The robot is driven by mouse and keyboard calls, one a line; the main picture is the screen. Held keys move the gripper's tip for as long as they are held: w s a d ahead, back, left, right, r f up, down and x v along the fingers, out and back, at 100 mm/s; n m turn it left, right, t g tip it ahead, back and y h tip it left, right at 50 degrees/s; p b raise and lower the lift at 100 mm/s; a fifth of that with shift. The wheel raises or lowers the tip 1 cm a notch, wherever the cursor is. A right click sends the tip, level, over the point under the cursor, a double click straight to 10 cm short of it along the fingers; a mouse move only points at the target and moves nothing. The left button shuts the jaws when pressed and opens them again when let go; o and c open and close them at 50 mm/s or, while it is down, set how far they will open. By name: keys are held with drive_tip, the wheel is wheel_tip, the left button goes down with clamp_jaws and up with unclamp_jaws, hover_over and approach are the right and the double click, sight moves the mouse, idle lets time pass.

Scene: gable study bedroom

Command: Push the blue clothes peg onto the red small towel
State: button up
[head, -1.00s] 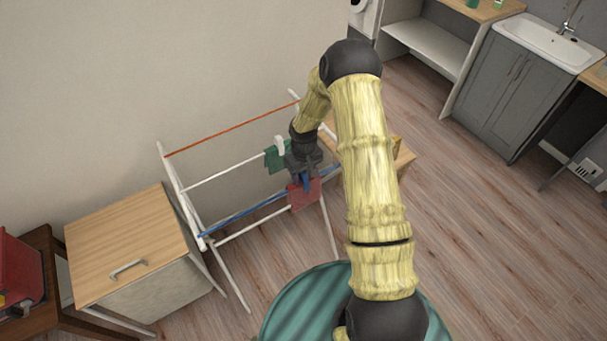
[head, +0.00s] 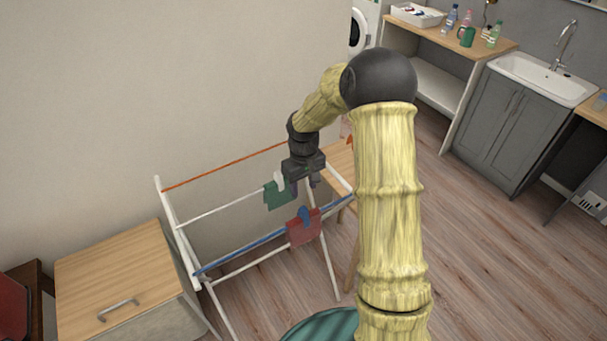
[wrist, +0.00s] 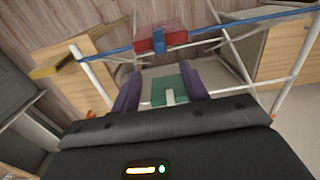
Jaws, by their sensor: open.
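The red small towel (head: 304,232) hangs over the blue bar of a drying rack. The blue clothes peg (head: 303,214) sits upright on that bar at the towel's upper edge, with red cloth on both sides of it. The wrist view shows the peg (wrist: 156,38) in front of the towel (wrist: 143,41), within its width. My gripper (head: 304,187) is open and empty, above the rack and apart from the peg. Its purple fingers (wrist: 160,88) are spread in the wrist view, with the peg beyond them. How deep the peg sits is too small to tell.
A green cloth (head: 278,197) with a white peg (head: 280,181) hangs on a white bar behind, close by my gripper. The rack (head: 179,238) has an orange upper bar. A wooden cabinet (head: 105,270) stands at left; open floor (head: 480,270) lies to the right.

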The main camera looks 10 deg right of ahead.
wheel_tip(320, 180, up, 6)
drive_tip(key=shift+f+b, duration=0.2)
drive_tip(key=shift+b, duration=0.25)
